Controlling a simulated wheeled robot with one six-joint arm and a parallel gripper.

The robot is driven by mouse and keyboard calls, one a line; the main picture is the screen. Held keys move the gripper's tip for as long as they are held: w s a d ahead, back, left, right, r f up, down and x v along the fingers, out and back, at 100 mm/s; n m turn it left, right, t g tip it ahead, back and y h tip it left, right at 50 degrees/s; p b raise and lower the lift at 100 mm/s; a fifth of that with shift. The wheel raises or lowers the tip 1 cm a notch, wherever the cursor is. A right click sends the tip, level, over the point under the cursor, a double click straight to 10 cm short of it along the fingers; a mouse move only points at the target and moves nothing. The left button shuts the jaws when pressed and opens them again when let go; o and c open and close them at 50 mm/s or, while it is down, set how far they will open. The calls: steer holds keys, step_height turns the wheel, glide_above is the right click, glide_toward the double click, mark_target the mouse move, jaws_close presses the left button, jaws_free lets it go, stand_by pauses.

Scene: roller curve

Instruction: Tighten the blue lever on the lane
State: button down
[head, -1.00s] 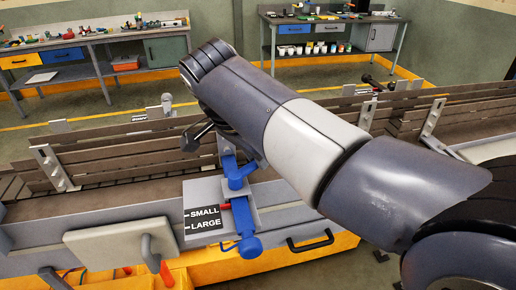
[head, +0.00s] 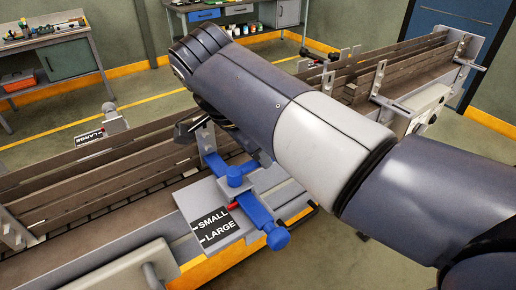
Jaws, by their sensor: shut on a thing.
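The lane's adjuster has a blue lever (head: 236,176) on a round blue hub, above a grey plate (head: 190,199). A blue rod with a rounded blue handle (head: 277,238) runs through it to a metal bracket at the lane's side rail. A red pointer (head: 233,206) lies beside the black SMALL/LARGE label (head: 213,227), nearer to SMALL. My gripper (head: 250,158) is at the lever, shut on it. My wrist and forearm hide most of the fingers and the lever's far end.
The lane (head: 95,205) with its brown side rails runs diagonally behind the adjuster. A second label plate (head: 88,137) with a knob stands on its far side. Workbenches stand at the back. A grey panel with a handle (head: 120,270) is at the lower left.

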mark_target(240, 167)
stand_by(0.4)
steer(key=c, duration=1.3)
jaws_free()
steer(key=v, duration=1)
steer(key=shift+s+a+r, duration=0.15)
steer(key=shift+r, duration=0.2)
steer(key=shift+f, duration=0.1)
steer(key=x, duration=1)
steer(key=shift+d+f, duration=0.2)
steer(key=shift+f, duration=0.05)
